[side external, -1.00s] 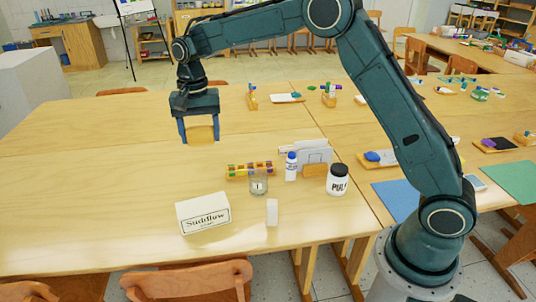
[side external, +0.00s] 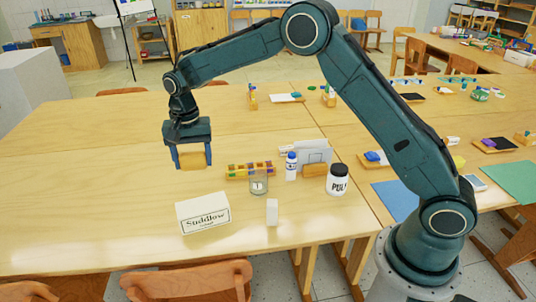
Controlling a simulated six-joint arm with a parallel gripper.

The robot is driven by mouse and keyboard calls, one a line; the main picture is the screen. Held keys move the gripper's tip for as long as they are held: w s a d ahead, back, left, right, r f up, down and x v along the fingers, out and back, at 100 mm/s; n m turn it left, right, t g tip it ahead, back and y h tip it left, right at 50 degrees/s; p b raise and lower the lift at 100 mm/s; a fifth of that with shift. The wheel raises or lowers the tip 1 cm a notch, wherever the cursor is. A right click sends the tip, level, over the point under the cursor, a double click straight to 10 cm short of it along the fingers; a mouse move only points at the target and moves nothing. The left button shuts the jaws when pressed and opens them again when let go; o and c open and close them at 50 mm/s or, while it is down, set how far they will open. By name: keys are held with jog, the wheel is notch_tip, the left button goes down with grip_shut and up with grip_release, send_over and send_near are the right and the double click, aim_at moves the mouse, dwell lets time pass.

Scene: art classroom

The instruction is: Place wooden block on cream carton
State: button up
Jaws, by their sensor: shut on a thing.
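The wooden block is a light tan piece (side external: 193,159) held between the two blue fingers of my gripper (side external: 192,161). My gripper is shut on it and points down, with the block in the air over the table. The cream carton (side external: 203,213) is a box lettered "Suddlow" that lies on the table below and nearer the camera than the block. Its top is bare. The block and the carton are apart.
A glass jar (side external: 259,184), a small white block (side external: 272,212), a rack of coloured pieces (side external: 250,169), a white bottle with blue cap (side external: 291,166) and a "PULP"-like black-lidded jar (side external: 338,179) stand right of the carton. The table's left (side external: 80,200) is clear.

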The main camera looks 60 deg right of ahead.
aim_at(202, 204)
jog(key=shift+f, duration=6.4)
jog(key=shift+f, duration=0.1)
jog(key=o, duration=1)
notch_tip(202, 204, up, 11)
jog(key=shift+r, duration=0.65)
jog(key=shift+r, duration=0.1)
